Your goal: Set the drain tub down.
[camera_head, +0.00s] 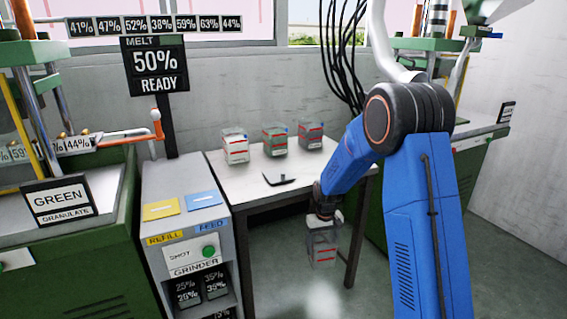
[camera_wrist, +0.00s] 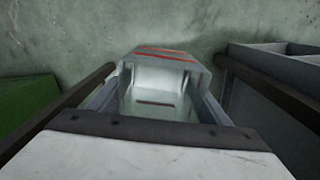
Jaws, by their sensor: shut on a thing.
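The drain tub (camera_head: 323,248) is a clear, box-shaped tub with red lines on its side. It hangs below my gripper (camera_head: 324,221), clear of the table and in front of its right part, with floor beneath. In the wrist view the tub (camera_wrist: 165,56) lies straight ahead, with its red-striped wall at the far side. My gripper (camera_wrist: 155,104) is shut on it. The tub's inside looks pale and empty, though a dark slot-like mark shows in it. The tub's underside is hidden in the wrist view.
A white table (camera_head: 243,182) bears three similar clear tubs, the left one (camera_head: 235,146), middle one (camera_head: 275,140) and right one (camera_head: 311,136), plus a flat black piece (camera_head: 280,178). The table front is mostly bare. The grinder (camera_head: 196,268) stands left of it.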

